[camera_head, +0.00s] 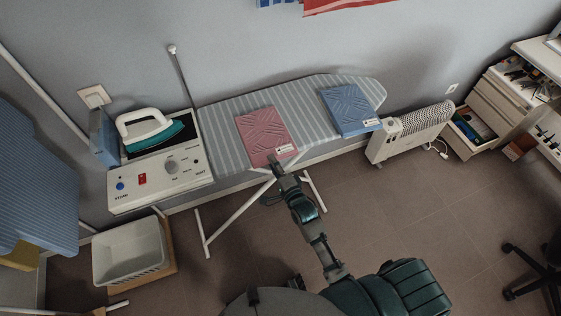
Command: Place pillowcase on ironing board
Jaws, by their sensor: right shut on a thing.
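A pink folded pillowcase (265,130) with a white label lies over the middle of the striped ironing board (220,122). My right gripper (275,163) is shut on the pillowcase's near edge, at the front edge of the board. I cannot tell whether the pillowcase rests fully on the board. A second, blue folded pillowcase (350,108) lies on the board to the right, its label at its near right corner. My left gripper is not in view.
A teal-and-white iron (150,130) sits on a steam station (160,176) at the board's left end. A white heater (410,132) and an open drawer (475,130) are at the right.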

